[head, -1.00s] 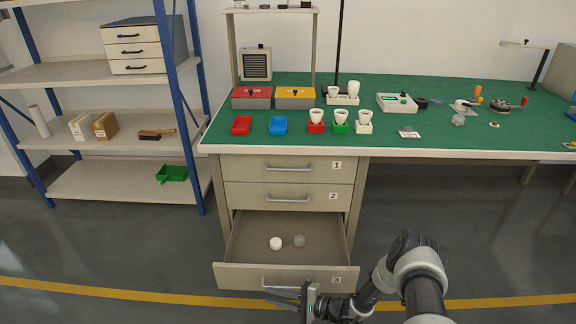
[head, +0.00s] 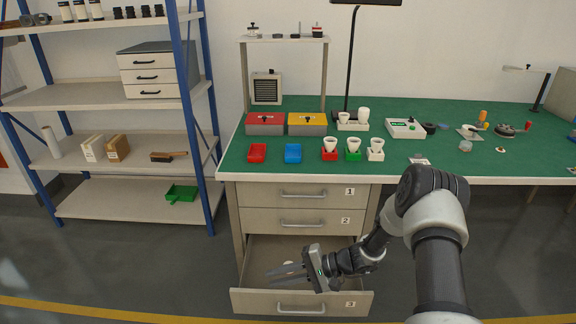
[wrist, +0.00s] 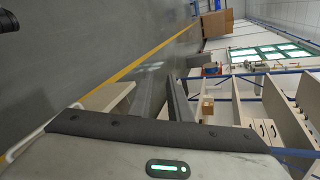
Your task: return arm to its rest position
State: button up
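My arm reaches in from the lower right in the head view, its elbow bent upward. My gripper (head: 285,272) points left and hangs over the open bottom drawer (head: 258,250), which is labelled 3. Its two fingers are apart with nothing seen between them. In the wrist view the fingers (wrist: 164,97) point away over grey floor, with a gap between them. A small part of a white item (head: 288,263) shows in the drawer behind the fingers; the rest of the drawer's contents is hidden by my gripper and arm.
The green workbench (head: 330,170) stands above the drawers, with red and blue trays, bulbs in red, green and white holders, and a tester (head: 405,128). A blue-post shelf (head: 125,95) is at left. The open drawer juts into the floor space.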

jog(key=s+d+r+n+h+p, duration=0.2)
jog(key=s+r+p, duration=0.1)
jog(key=r, duration=0.9)
jog(key=s+d+r+n+g+h+p, duration=0.1)
jog(key=s+d+r+h+p, duration=0.2)
jog(key=r, duration=0.9)
jog(key=s+d+r+n+h+p, duration=0.1)
jog(key=s+r+n+h+p, duration=0.2)
jog(key=r, duration=0.9)
jog(key=s+d+r+t+h+p, duration=0.1)
jog(key=s+d+r+t+p, duration=0.1)
jog(key=r, duration=0.6)
jog(key=s+d+r+t+h+p, duration=0.2)
jog(key=s+d+r+p, duration=0.3)
jog(key=s+r, duration=0.3)
jog(key=s+d+r+t+h+p, duration=0.1)
jog(key=s+d+r+h+p, duration=0.1)
jog(key=s+r+p, duration=0.3)
notch_tip(320, 180, up, 3)
jog(key=shift+s+d+m+t, duration=0.35)
jog(key=shift+d+m+t, duration=0.05)
jog(key=shift+d, duration=0.5)
